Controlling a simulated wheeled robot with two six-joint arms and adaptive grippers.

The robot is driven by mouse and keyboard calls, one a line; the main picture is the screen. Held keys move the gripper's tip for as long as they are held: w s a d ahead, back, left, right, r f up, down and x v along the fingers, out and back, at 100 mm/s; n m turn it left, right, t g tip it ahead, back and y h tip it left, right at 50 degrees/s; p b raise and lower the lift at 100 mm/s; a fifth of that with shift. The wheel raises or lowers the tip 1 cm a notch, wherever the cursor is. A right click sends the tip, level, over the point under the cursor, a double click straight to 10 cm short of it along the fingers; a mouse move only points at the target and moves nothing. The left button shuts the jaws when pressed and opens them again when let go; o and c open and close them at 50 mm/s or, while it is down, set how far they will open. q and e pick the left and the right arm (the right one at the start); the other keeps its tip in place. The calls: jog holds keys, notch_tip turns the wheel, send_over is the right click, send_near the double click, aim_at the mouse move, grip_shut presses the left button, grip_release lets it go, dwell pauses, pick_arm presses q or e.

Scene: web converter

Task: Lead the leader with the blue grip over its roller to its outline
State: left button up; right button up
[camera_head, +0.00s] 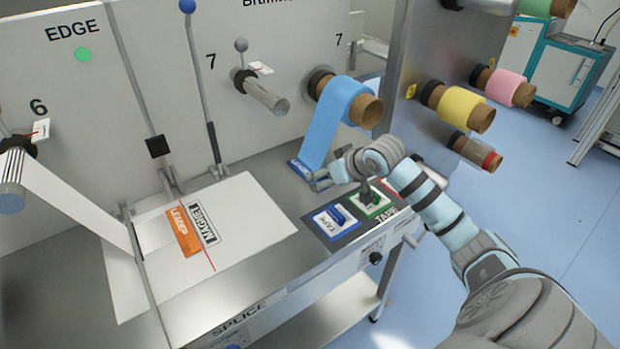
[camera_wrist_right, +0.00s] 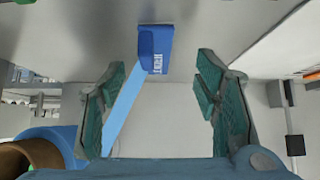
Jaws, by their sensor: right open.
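The leader's blue grip (camera_head: 301,169) lies on the steel table at the lower end of a light blue web (camera_head: 327,125), which hangs from a blue roll (camera_head: 345,98). In the right wrist view the blue grip (camera_wrist_right: 155,48) is ahead of my right gripper (camera_wrist_right: 160,75), roughly between the fingertips but apart from them. My right gripper (camera_head: 322,180) is open, empty and close to the grip in the head view. A bare metal roller (camera_head: 266,95) sticks out left of the blue roll. A black-framed MAGNET outline (camera_head: 203,223) lies on a white sheet. My left gripper is not in view.
An orange leader grip (camera_head: 183,232) lies beside the outline on the white sheet (camera_head: 255,215). Blue TAPE (camera_head: 337,221) and green (camera_head: 371,202) pads sit at the table's right edge. Yellow (camera_head: 460,107) and pink (camera_head: 507,88) rolls project at right. Upright rods (camera_head: 205,100) stand behind the table.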

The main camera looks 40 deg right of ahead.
aim_at(316, 181)
jog(key=f, duration=0.1)
jog(key=w+f, duration=0.1)
jog(key=shift+w+d+f+b, duration=0.2)
jog(key=shift+w+f+b, duration=0.1)
jog(key=shift+b, duration=0.1)
jog(key=shift+w+f, duration=0.35)
jog(key=shift+w, duration=0.05)
